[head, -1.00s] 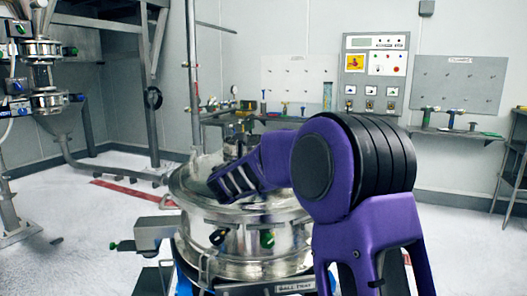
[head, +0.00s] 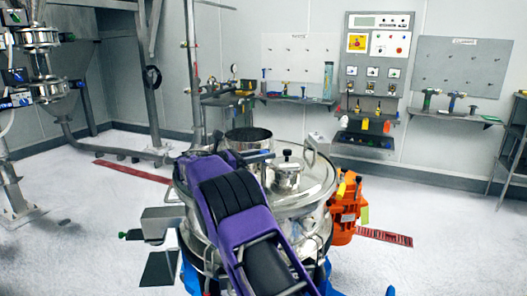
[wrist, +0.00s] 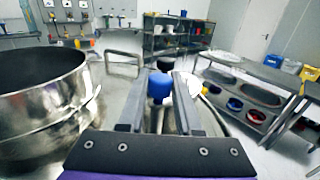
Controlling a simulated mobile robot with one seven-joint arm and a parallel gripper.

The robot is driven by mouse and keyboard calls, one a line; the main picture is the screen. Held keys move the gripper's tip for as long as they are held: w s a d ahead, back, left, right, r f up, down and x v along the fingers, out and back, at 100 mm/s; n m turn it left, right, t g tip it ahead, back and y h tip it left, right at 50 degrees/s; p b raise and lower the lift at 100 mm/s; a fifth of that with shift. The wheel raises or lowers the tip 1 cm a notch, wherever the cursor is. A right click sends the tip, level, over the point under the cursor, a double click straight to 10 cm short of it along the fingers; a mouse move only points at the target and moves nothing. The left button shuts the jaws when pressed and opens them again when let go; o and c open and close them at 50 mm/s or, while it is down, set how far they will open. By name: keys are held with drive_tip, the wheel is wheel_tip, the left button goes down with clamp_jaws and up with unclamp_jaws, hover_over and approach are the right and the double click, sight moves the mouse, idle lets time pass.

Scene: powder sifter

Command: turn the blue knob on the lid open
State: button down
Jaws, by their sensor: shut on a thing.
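The blue knob (wrist: 159,85) shows in the wrist view between the two dark fingers of my gripper (wrist: 160,92), which is shut on it. In the head view my gripper (head: 261,156) reaches in from the left, low over the round steel lid (head: 318,190) of the sifter. A black knob (wrist: 166,63) is just beyond the blue one in the wrist view. It tops a small steel dome (head: 285,176) on the lid in the head view.
An open steel cylinder (wrist: 42,100) rises close to the left of my gripper, also seen in the head view (head: 248,139). An orange motor (head: 347,210) is at the sifter's right side. A metal handle (wrist: 124,62) stands beyond.

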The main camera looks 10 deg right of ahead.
drive_tip(key=shift+m+g, duration=0.5)
drive_tip(key=shift+g, duration=0.3)
drive_tip(key=c, duration=0.6)
unclamp_jaws()
drive_tip(key=shift+d, duration=0.1)
drive_tip(key=a, duration=0.4)
drive_tip(key=s+a, duration=0.1)
drive_tip(key=a, duration=0.3)
drive_tip(key=s+a, duration=0.1)
drive_tip(key=a, duration=0.3)
drive_tip(key=shift+s, duration=0.15)
drive_tip(key=shift+d, duration=0.1)
